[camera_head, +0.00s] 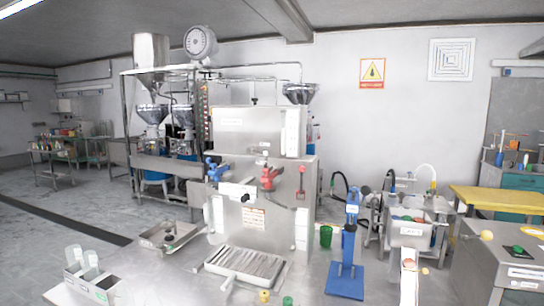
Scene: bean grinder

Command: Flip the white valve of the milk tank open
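A boxy stainless steel tank (262,135) stands on the steel counter near the middle of the head view; I take it to be the milk tank. Its front carries a blue valve (215,171) at left and a red valve (268,178) at right. Between and a little below them is a white valve (233,190) with a dark part at its right. The white valve is small here, and I cannot tell whether it is open or shut. Neither of my grippers shows in this view.
A drip tray (245,265) sits below the valves. A green cup (326,236) and a blue press (346,277) stand to the right. A steel tray (168,236) and a holder with white cylinders (90,280) are at left. The space before the valves looks clear.

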